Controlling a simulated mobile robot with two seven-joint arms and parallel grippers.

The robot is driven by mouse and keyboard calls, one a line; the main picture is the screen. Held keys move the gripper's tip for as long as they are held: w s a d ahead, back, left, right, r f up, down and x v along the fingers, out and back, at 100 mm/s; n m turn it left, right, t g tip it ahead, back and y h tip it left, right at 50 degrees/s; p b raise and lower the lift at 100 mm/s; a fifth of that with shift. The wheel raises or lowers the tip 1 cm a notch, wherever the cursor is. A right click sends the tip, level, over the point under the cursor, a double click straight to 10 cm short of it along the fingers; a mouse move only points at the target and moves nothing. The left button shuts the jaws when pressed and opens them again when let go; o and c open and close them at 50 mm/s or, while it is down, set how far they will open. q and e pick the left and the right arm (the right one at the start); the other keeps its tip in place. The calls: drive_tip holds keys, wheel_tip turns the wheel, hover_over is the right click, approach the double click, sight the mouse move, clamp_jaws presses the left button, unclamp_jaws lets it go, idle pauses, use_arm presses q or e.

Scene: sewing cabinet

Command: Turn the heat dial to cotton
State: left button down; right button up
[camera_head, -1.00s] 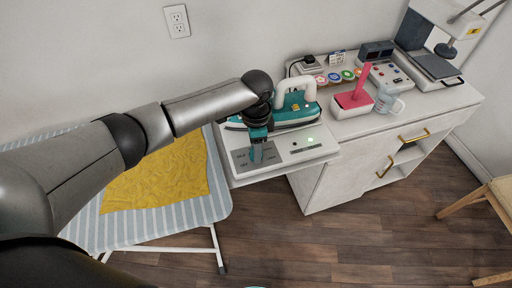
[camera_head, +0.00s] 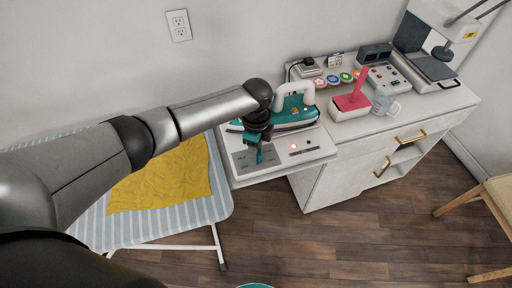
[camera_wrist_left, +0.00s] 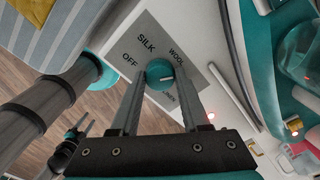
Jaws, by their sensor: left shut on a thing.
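The heat dial (camera_wrist_left: 158,70) is a small teal knob with a white pointer mark, on a grey label plate (camera_wrist_left: 126,47) in the left wrist view. OFF, SILK and WOOL are readable; a further label is partly covered by a finger. The white mark points right in that view, between WOOL and the partly covered label. My left gripper (camera_head: 259,153) is shut on the dial, one finger on each side. The plate is on the white iron base (camera_head: 302,158), in front of the teal iron (camera_head: 290,120).
A yellow cloth (camera_head: 165,180) lies on the striped ironing board (camera_head: 165,228) at left. A red-handled white box (camera_head: 351,104), a clear cup (camera_head: 384,102) and a control box (camera_head: 389,78) stand on the cabinet. A small light (camera_head: 307,142) on the base glows orange-red.

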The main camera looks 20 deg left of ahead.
use_arm(q)
drive_tip(key=m, duration=0.5)
drive_tip(key=shift+d+m+p, duration=0.1)
drive_tip(key=shift+m+p, duration=0.2)
drive_tip(key=shift+p, duration=0.05)
idle(0.4)
drive_tip(key=shift+c, duration=1.9)
unclamp_jaws()
wheel_tip(320, 180, up, 15)
drive_tip(key=p, duration=0.1)
drive_tip(key=shift+r+p, duration=0.15)
drive_tip(key=shift+p, duration=0.15)
drive_tip(key=shift+s, duration=0.1)
